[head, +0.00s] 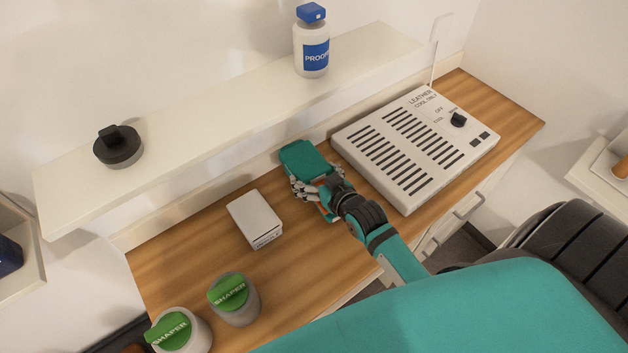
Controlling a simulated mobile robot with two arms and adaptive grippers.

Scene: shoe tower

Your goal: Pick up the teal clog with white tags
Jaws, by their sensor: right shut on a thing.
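A teal clog (299,156) is at the middle of the wooden counter, between a white box and the vented unit. My right gripper (318,187) is shut on the clog, with its fingers around the near part of it. The gripper hides much of the clog, and I cannot make out white tags. I cannot tell whether the clog touches the counter. My left gripper is not in view.
A white box (254,219) stands left of the clog on the counter (182,251). The white vented unit (416,146) is to the right. Two green-lidded shaper jars (234,300) stand at front left.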

